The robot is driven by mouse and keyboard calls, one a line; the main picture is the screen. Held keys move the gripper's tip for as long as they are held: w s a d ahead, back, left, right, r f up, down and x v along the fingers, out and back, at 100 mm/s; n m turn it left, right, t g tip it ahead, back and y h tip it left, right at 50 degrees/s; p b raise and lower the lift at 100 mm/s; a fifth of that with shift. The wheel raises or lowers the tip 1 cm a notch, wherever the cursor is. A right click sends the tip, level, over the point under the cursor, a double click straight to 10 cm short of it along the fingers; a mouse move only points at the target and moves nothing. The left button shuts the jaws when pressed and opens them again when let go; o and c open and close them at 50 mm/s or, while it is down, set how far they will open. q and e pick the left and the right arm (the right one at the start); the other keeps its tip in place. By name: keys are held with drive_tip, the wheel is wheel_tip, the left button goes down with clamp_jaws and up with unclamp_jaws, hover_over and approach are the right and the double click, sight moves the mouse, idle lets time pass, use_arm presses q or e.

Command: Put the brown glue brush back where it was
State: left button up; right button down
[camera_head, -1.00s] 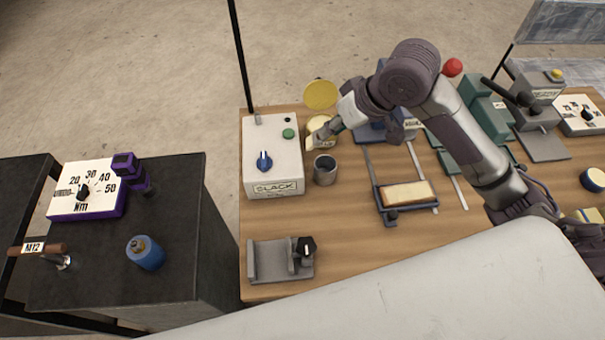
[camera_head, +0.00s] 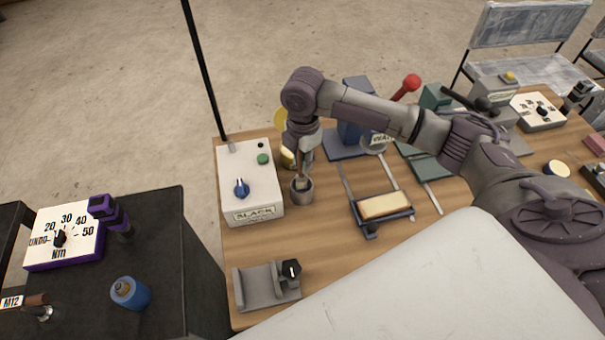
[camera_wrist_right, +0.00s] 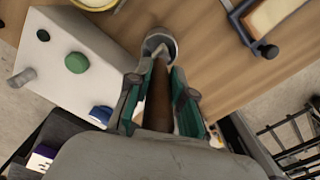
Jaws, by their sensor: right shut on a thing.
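My right gripper (camera_head: 303,165) points down over the grey cup (camera_head: 301,194) on the wooden table. It is shut on the brown glue brush (camera_wrist_right: 157,105), whose handle lies between the fingers in the right wrist view. The brush's lower end reaches to the mouth of the cup, which also shows in the right wrist view (camera_wrist_right: 160,40). How deep the tip sits inside is hard to tell. My left gripper is not in view.
A white SLACK box (camera_head: 250,190) stands close left of the cup. A yellow pot (camera_head: 287,157) is just behind it, partly hidden by my gripper. A tray with a pale block (camera_head: 385,205) lies to the right. A grey bracket (camera_head: 265,287) stands in front.

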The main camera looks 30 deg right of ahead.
wheel_tip(320, 180, down, 4)
drive_tip(key=shift+f+p, duration=0.2)
drive_tip(key=shift+p, duration=0.15)
drive_tip(key=shift+f, duration=0.15)
drive_tip(key=shift+f, duration=0.1)
drive_tip(key=c, duration=1)
unclamp_jaws()
drive_tip(key=shift+c, duration=0.2)
wheel_tip(320, 180, up, 12)
drive_tip(key=shift+r+b, duration=0.15)
drive_tip(key=shift+b, duration=1.05)
drive_tip(key=shift+s, duration=0.15)
